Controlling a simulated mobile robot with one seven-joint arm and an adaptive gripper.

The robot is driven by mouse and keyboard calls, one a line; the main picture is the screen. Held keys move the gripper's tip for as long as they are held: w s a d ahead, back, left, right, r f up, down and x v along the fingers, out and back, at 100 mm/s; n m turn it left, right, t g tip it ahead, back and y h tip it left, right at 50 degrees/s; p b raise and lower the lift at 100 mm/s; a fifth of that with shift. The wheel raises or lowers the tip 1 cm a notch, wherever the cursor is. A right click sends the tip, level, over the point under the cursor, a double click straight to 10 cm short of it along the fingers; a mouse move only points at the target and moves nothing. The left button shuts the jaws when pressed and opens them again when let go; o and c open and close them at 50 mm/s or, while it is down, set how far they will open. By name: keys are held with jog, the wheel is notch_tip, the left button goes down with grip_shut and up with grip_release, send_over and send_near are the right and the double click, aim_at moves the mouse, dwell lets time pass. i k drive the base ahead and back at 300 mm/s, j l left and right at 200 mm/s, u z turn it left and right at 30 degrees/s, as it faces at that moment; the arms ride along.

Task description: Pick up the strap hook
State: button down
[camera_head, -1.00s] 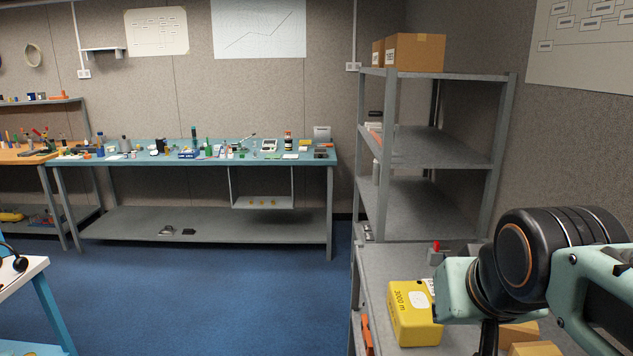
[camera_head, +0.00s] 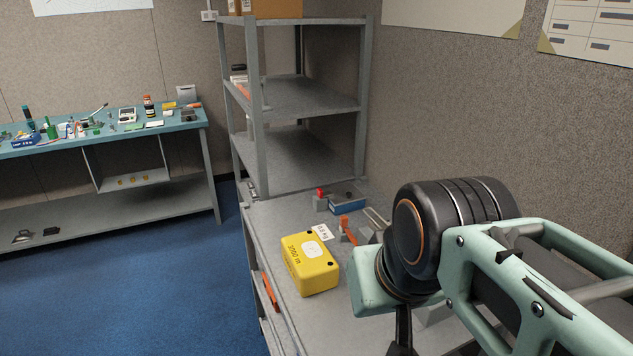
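I cannot make out the strap hook for certain. A small orange piece (camera_head: 347,229) stands on the grey bench behind the yellow box, partly near my arm. A long orange item (camera_head: 270,291) is at the bench's left edge, below its top. My gripper (camera_head: 402,335) is at the lower middle, dark and cut off by the bottom edge. Its fingertips are not clear, and I cannot tell whether it is open. My arm hides much of the right part of the bench.
A yellow box (camera_head: 311,264) marked 3000 m sits on the grey bench (camera_head: 265,225) left of my gripper. A blue box (camera_head: 347,205) and a small red-topped item (camera_head: 320,199) lie farther back. Grey shelves (camera_head: 310,95) stand behind. Blue floor (camera_head: 140,290) is open at left.

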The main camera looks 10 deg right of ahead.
aim_at(343, 220)
jog(key=z, duration=0.25)
jog(key=j, duration=0.35)
jog(key=k+j+z, duration=0.15)
jog(key=j, duration=0.2)
jog(key=k+j+z, duration=0.1)
jog(key=j+z, duration=0.2)
jog(key=j, duration=0.45)
jog(key=j+z, duration=0.4)
jog(key=j, duration=0.35)
jog(key=j+z, duration=0.4)
jog(key=j, duration=0.35)
jog(key=i+j+z, duration=0.2)
jog(key=j, duration=0.15)
jog(key=j+z, duration=0.2)
jog(key=j, duration=0.15)
jog(key=i+j+z, duration=0.45)
jog(key=j, duration=0.2)
jog(key=k, duration=0.1)
